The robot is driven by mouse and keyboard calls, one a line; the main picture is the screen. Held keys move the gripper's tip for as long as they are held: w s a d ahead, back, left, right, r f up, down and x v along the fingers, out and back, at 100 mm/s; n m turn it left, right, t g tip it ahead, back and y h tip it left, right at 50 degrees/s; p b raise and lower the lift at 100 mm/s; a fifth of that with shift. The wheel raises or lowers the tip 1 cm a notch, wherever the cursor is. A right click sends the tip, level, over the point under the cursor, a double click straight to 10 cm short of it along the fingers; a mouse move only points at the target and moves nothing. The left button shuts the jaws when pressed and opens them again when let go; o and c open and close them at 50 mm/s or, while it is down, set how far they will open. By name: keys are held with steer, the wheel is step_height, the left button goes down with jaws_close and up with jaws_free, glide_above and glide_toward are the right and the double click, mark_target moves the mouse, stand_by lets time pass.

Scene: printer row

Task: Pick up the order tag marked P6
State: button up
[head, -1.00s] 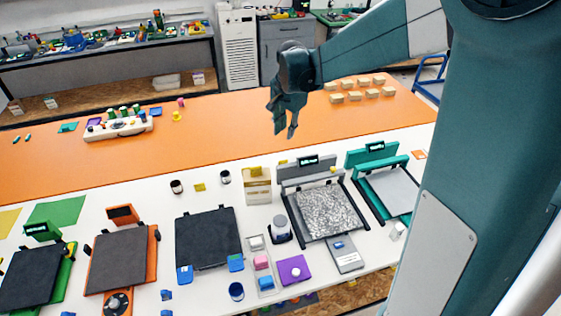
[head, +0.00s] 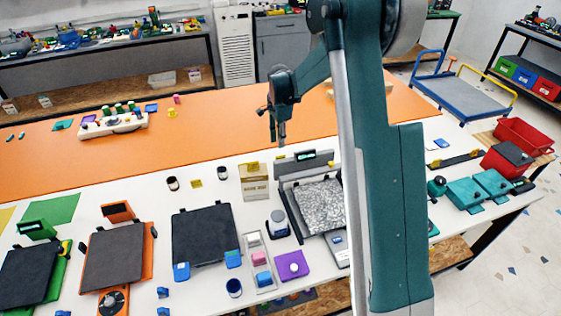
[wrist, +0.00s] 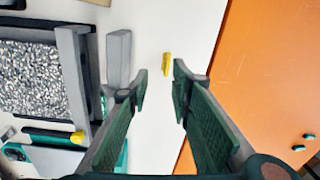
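No P6 marking can be read in any view, so I cannot tell for sure which piece is that tag. A small yellow piece (wrist: 166,64) lies on the white surface in the wrist view, ahead of and between my fingertips, apart from them. Another small yellow piece (head: 196,184) lies between two dark cups in the head view. My gripper (wrist: 160,88) is open, with nothing between its fingers. In the head view my gripper (head: 281,142) hangs above the table, near the boundary of orange and white, behind the grey printer.
The grey printer (head: 322,205) has a speckled plate; its upright grey block (wrist: 118,58) stands left of my fingers. A beige box (head: 254,188) stands left of that printer. The orange surface (head: 210,140) is largely clear. My arm hides part of the table's right side.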

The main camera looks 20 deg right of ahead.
steer(key=m, duration=0.1)
glide_above(279, 156)
step_height(279, 156, down, 5)
steer(key=shift+d, duration=0.1)
steer(key=shift+f, duration=0.1)
steer(key=shift+f, duration=1.15)
steer(key=shift+f, duration=0.15)
steer(key=shift+w+f+b, duration=0.15)
steer(key=shift+f+b, duration=0.3)
steer(key=shift+f, duration=2.05)
jaws_close()
